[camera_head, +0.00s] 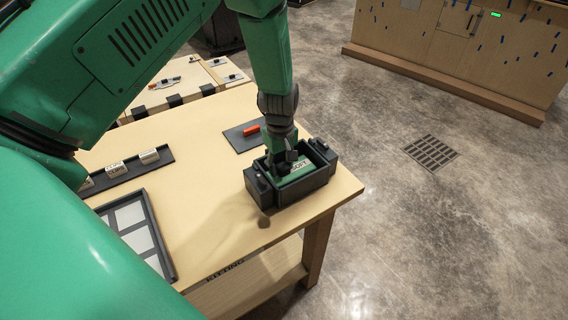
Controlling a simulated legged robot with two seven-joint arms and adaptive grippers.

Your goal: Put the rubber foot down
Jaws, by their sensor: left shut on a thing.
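My left gripper (284,165) points down into a dark open box (312,184) near the table's right corner. It is shut on a small dark thing, taken to be the rubber foot, which the fingers and my arm mostly hide. A green piece with a pale label lies inside the box, beside and below the fingers. I cannot tell whether the held thing touches the box floor. My right gripper is not in view.
The wooden table (215,215) also holds a dark mat with a red piece (251,130), a black tray with pale blocks (150,157) and a frame with white panels (128,216).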

